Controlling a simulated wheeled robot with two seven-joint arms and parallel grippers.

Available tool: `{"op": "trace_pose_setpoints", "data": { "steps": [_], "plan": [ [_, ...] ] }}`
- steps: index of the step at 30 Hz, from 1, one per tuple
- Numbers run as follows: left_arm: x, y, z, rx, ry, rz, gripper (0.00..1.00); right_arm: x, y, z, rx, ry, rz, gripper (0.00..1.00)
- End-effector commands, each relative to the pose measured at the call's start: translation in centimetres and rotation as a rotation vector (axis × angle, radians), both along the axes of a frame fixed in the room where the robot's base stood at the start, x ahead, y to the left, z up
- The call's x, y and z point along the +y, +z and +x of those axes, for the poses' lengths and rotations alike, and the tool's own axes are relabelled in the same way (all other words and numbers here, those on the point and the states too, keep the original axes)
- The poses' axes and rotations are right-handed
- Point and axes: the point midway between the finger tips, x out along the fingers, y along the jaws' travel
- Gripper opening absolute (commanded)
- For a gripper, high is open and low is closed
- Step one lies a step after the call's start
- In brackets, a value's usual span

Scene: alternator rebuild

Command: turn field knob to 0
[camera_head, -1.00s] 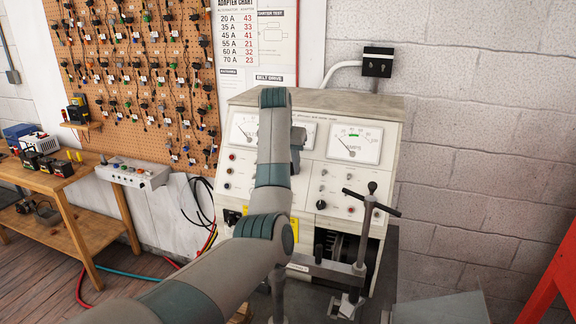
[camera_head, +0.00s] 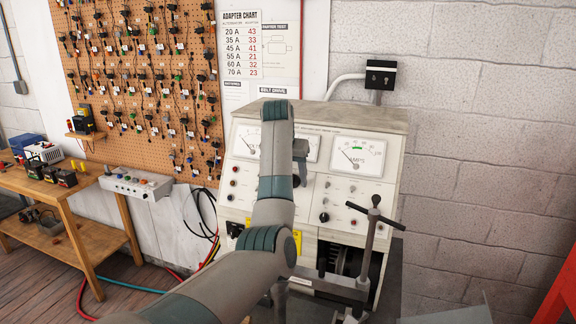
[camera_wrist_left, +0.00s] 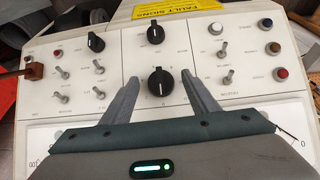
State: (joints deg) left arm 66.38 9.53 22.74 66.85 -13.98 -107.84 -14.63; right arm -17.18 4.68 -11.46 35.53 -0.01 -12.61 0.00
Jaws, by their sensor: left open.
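The test bench's sloped panel (camera_head: 345,190) stands against the wall, with meters, switches and knobs. In the left wrist view, a round black knob (camera_wrist_left: 159,82) with a white mark lies between the two open fingers of my left gripper (camera_wrist_left: 160,77), with a gap on each side. A second black knob (camera_wrist_left: 155,33) lies beyond it, and a third (camera_wrist_left: 96,43) is to the left. I cannot read which knob is labelled field. In the head view my left gripper (camera_head: 300,150) is mostly hidden by my arm. My right gripper is not in view.
Toggle switches (camera_wrist_left: 226,77) and coloured buttons (camera_wrist_left: 281,74) flank the knob. A clamp with a T-handle (camera_head: 374,214) stands in front of the bench at right. A wooden table (camera_head: 75,182) with batteries and a pegboard (camera_head: 140,80) are at left.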

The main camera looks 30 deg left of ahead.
Motion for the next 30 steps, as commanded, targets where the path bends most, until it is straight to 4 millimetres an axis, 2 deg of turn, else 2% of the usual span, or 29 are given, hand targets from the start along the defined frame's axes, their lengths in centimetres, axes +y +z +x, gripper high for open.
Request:
{"op": "trace_pose_setpoints", "data": {
  "steps": [9, 15, 22, 30],
  "plan": [
    [-0.2, 2.4, -1.1, -0.005, 0.001, 0.001, 0.54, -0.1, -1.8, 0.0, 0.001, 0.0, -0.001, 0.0],
    [-0.7, 6.1, -2.3, -0.007, -0.001, -0.003, 0.54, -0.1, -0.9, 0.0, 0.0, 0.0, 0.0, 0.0],
    [-0.9, 8.3, -3.3, -0.003, -0.001, -0.004, 0.54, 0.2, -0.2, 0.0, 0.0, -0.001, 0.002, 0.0],
    [-1.2, 11.7, -4.9, -0.005, -0.001, -0.003, 0.54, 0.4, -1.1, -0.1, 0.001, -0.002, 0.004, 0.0]
  ]
}}
